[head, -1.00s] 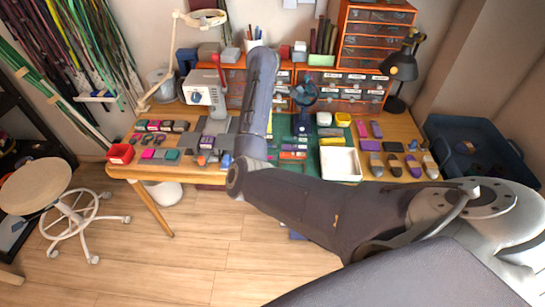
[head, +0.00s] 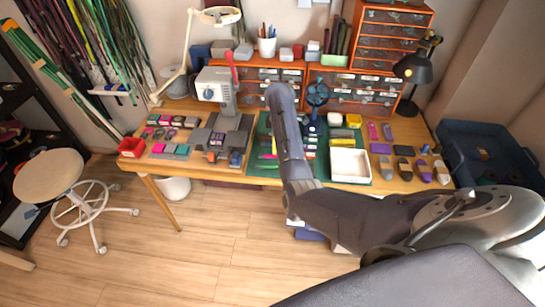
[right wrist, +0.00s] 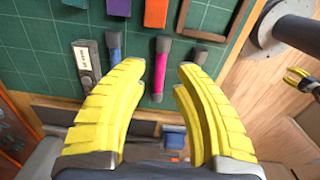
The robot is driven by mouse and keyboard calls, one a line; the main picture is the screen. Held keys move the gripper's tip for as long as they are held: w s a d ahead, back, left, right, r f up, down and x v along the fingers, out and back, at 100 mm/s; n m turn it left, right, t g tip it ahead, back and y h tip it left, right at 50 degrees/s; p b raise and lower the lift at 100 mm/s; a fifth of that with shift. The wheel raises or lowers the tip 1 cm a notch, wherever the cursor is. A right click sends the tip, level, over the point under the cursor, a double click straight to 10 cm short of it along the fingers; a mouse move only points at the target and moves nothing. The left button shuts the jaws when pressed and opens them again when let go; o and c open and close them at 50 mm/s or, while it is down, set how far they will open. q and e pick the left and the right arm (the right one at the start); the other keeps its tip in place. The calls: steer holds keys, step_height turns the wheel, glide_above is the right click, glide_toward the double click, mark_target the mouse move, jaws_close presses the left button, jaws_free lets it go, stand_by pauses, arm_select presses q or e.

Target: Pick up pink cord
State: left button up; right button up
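The pink cord (right wrist: 161,66) is a short pink rod with dark ends on the green cutting mat (right wrist: 42,37) in the right wrist view. My right gripper (right wrist: 162,72) has two yellow fingers spread apart, one on each side of the pink cord. The fingers show clear gaps to the cord, and I cannot tell how high they are above it. In the head view my right arm reaches over the bench, and its gripper is hidden. My left gripper cannot be made out in the head view.
A blue rod (right wrist: 114,47) and a labelled grey piece (right wrist: 87,66) lie left of the cord; a dark-ended piece (right wrist: 200,54) lies right. Orange (right wrist: 155,13) and purple (right wrist: 119,7) blocks lie beyond. A white tray (head: 334,177) and a fan (head: 316,93) stand on the bench.

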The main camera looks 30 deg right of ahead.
mark_target(273, 156)
steer(key=shift+s+f, duration=0.1)
steer(key=shift+f, duration=2.6)
steer(key=shift+c, duration=0.6)
jaws_close()
